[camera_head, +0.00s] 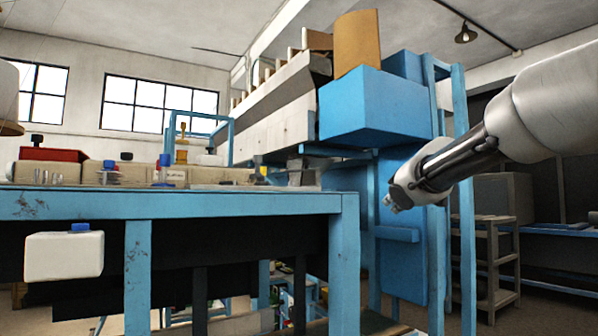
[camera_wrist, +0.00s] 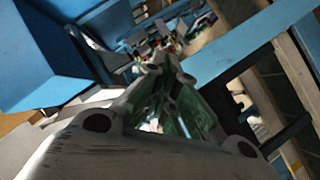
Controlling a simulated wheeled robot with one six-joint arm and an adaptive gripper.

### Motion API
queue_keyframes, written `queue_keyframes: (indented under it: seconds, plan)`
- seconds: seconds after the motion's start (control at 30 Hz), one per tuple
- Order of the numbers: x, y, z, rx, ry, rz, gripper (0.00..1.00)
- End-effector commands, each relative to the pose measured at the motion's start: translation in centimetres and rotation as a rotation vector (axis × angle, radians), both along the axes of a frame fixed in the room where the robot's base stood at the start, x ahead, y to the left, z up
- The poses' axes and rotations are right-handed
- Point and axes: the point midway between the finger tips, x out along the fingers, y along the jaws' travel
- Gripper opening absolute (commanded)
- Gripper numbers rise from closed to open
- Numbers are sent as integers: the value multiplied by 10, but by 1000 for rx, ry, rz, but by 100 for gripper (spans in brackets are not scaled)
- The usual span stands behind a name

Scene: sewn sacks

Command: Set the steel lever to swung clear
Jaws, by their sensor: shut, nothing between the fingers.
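My gripper (camera_head: 391,203) is in front of the tall blue machine column, right of the blue table and above the floor. It points down and to the left. In the wrist view the gripper (camera_wrist: 166,66) has its fingers together at the tips, with nothing seen between them. I cannot pick out the steel lever for certain in either view; it may be hidden or too small to tell.
The blue table (camera_head: 180,202) fills the left, with sacks, bottles and a red box (camera_head: 53,155) on it. A white container (camera_head: 64,256) shows in front of it. A blue post (camera_head: 463,200) stands close right of my gripper. A shelf rack (camera_head: 492,262) stands behind.

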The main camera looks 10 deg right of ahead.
Motion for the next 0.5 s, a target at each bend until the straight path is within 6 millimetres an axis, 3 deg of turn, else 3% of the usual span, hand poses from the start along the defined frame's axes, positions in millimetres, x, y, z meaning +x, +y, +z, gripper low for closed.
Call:
queue_keyframes:
  seconds: [0.03, 0.1, 0.2, 0.33, 0.5]
  plan:
    - [43, 10, 35, -118, -94, 100, 0]
    - [91, 37, 80, -291, -227, 271, 0]
    - [134, 81, 111, -486, -366, 511, 0]
    - [158, 125, 115, -642, -469, 758, 0]
    - [163, 149, 107, -719, -522, 916, 0]
